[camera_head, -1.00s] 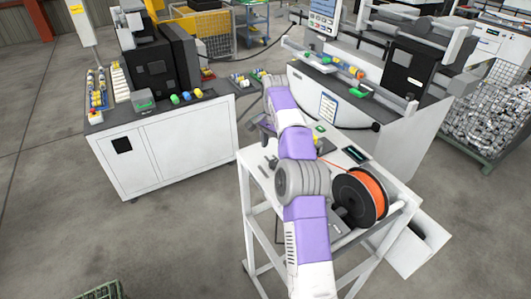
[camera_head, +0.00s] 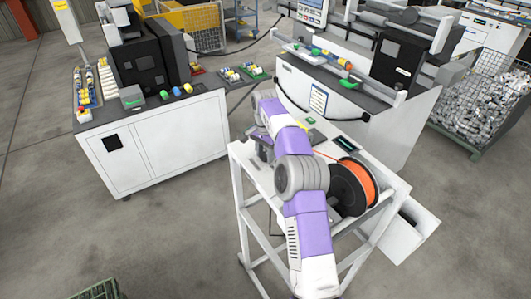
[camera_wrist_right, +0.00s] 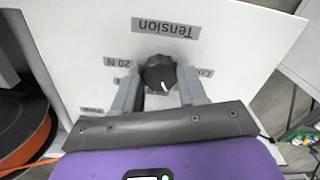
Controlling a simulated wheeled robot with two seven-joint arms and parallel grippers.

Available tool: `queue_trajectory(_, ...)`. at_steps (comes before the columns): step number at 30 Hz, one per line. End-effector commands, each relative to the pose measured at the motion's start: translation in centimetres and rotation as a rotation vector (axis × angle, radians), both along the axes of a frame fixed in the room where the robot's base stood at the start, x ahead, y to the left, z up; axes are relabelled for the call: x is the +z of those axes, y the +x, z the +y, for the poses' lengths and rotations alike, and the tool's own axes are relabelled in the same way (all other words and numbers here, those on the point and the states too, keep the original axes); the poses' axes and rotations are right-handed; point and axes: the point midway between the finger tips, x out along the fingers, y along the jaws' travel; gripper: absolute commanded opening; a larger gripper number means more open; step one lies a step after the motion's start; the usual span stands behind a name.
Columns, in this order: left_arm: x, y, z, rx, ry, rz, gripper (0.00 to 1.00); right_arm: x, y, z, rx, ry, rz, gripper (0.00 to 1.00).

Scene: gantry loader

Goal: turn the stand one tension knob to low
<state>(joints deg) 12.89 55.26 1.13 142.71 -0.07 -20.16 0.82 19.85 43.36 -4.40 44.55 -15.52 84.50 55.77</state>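The tension knob (camera_wrist_right: 158,74) is a dark round knob on a white panel (camera_wrist_right: 230,40), under an upside-down "Tension" label (camera_wrist_right: 166,28) in the right wrist view. Its white pointer mark points down and slightly right in that view. My right gripper (camera_wrist_right: 160,80) has one finger on each side of the knob, with the tips close to its sides; I cannot tell whether they press on it. In the head view my right gripper (camera_head: 263,146) is at the left side of the white stand (camera_head: 247,190), and the knob is hidden there. My left gripper is out of view.
An orange spool (camera_head: 356,186) is on the stand's right side, near my forearm. A white cabinet (camera_head: 165,145) with small parts is at left. A machine (camera_head: 335,95) stands behind the stand. A wire basket (camera_head: 480,105) is at right.

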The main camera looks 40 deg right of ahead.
Motion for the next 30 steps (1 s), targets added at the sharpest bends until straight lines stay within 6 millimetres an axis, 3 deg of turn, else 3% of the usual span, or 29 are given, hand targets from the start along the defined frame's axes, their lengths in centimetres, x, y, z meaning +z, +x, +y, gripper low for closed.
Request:
queue_trajectory(1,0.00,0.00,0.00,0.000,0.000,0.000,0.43,0.02,0.05,0.01,0.000,-0.001,-0.002,0.30)
queue_trajectory(5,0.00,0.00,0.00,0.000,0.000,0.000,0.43,0.04,0.06,0.01,0.000,0.000,-0.003,0.11)
queue_trajectory(17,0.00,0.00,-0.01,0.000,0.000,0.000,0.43,0.10,0.05,0.00,0.083,0.000,-0.004,0.11)
queue_trajectory(30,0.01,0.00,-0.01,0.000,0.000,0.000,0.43,0.17,0.00,-0.02,0.451,-0.001,-0.005,0.11)
